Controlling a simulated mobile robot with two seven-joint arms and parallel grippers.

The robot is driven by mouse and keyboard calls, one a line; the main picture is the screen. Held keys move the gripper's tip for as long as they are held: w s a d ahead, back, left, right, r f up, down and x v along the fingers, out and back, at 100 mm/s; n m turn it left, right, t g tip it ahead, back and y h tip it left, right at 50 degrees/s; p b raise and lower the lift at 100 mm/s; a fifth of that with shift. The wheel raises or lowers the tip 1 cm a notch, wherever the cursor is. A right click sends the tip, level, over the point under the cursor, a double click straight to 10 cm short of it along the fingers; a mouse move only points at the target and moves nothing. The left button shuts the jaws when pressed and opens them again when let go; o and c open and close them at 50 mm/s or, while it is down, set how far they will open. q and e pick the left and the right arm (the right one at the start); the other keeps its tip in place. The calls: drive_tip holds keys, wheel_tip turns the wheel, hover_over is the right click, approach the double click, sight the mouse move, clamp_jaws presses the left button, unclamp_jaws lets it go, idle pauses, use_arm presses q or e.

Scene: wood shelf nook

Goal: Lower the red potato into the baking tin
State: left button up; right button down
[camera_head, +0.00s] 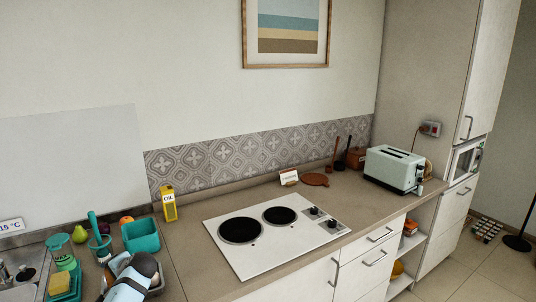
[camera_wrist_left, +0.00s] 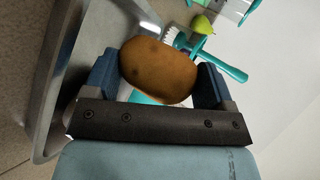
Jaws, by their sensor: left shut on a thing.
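My left gripper (camera_head: 145,266) is over the counter at the lower left of the head view. In the left wrist view my left gripper (camera_wrist_left: 160,80) is shut on a brown potato (camera_wrist_left: 160,72), with one blue finger at each side. It looks more brown than red. In the head view the potato is hidden behind the gripper. A grey metal container, likely the baking tin (camera_head: 118,262), shows partly around the gripper. A grey metal rim (camera_wrist_left: 52,125) runs along the left of the wrist view. I cannot tell whether the potato touches the tin.
A teal bin (camera_head: 141,235) stands just behind the gripper. A teal brush (camera_head: 97,232), a green pear (camera_head: 80,234) and a sponge (camera_head: 61,283) are to its left. A yellow oil carton (camera_head: 169,204) and a cooktop (camera_head: 275,232) are to its right.

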use_arm(q)
drive_tip(key=shift+f+b, duration=0.35)
drive_tip(key=shift+f, duration=0.55)
idle(0.3)
drive_tip(key=o, duration=0.8)
drive_tip(key=shift+o, duration=0.5)
drive_tip(key=shift+s, duration=0.1)
drive_tip(key=shift+d+f, duration=0.1)
drive_tip(key=shift+d, duration=0.05)
